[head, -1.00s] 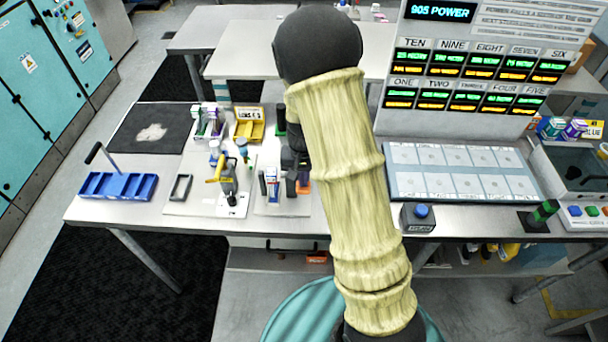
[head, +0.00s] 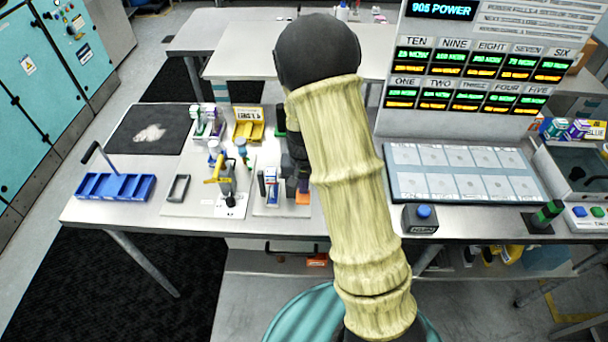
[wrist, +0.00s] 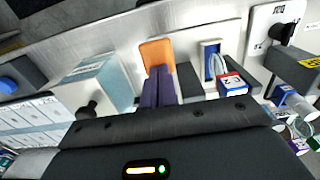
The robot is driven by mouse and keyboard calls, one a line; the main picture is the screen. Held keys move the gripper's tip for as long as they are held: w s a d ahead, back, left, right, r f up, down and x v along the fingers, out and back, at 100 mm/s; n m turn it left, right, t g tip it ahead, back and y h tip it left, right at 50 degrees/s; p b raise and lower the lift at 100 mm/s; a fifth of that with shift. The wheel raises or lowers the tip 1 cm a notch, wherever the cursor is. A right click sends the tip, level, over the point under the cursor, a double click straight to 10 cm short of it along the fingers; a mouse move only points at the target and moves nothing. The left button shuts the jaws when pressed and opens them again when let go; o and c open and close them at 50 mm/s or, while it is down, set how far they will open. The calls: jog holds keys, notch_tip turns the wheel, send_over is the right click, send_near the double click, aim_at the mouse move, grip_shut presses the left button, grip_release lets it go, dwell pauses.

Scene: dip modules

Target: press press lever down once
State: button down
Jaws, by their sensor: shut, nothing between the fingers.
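My gripper (wrist: 158,88) is shut and empty; its dark purple fingers lie side by side in the wrist view. Their tips are over or against a flat orange piece (wrist: 157,52), which may be the press lever's pad; contact cannot be told. The orange piece (head: 303,198) also shows in the head view, at the right end of a pale base plate (head: 268,209). A blue upright frame with a silver loop (wrist: 211,58) stands beside it. A grey device with a yellow handle (head: 217,180) stands further left. No lever is clearly identifiable. My arm hides part of this area.
A blue tray (head: 115,187) with an upright handle stands at the table's left end. A yellow bin (head: 249,125) stands behind.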

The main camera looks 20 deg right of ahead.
jog(key=shift+f, duration=0.1)
notch_tip(320, 180, up, 13)
jog(key=p, duration=1)
dwell(0.9)
dwell(0.4)
jog(key=s+n+t+b, duration=0.2)
jog(key=s+n+b, duration=0.1)
jog(key=s+b, duration=0.7)
jog(key=s, duration=0.4)
jog(key=shift+s+f+n+t, duration=0.15)
jog(key=shift+f+n+t, duration=0.05)
jog(key=shift+n+t, duration=0.1)
